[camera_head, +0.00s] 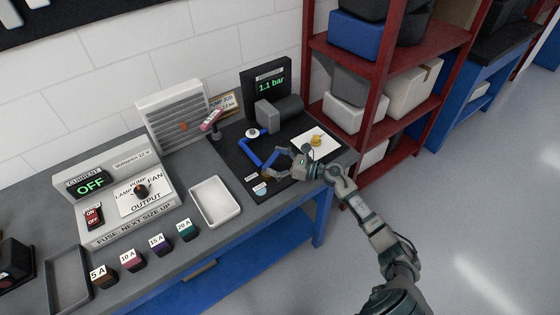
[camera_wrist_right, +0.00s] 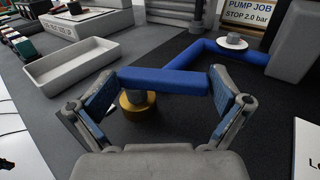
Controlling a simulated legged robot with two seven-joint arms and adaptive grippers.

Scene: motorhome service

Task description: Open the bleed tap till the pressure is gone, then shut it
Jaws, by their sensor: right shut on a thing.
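The bleed tap shows in the right wrist view as a blue bar-shaped handle (camera_wrist_right: 165,82) above a round brass base (camera_wrist_right: 138,108) on the dark mat. My right gripper (camera_wrist_right: 160,97) has one finger at each end of the blue handle and is shut on it. In the head view my right gripper (camera_head: 278,160) is at the front end of the blue pipe (camera_head: 250,154) and partly hides the tap. The gauge display (camera_head: 271,86) behind the pump reads 1.1 bar. My left gripper is not in view.
The grey pump (camera_head: 285,106) stands at the back of the mat. A sign (camera_wrist_right: 233,12) reads "PUMP JOB STOP 2.0 bar". A white card (camera_head: 305,145) with a yellow object lies right of my gripper. A white tray (camera_head: 234,210) and a control panel reading OFF (camera_head: 90,185) are left.

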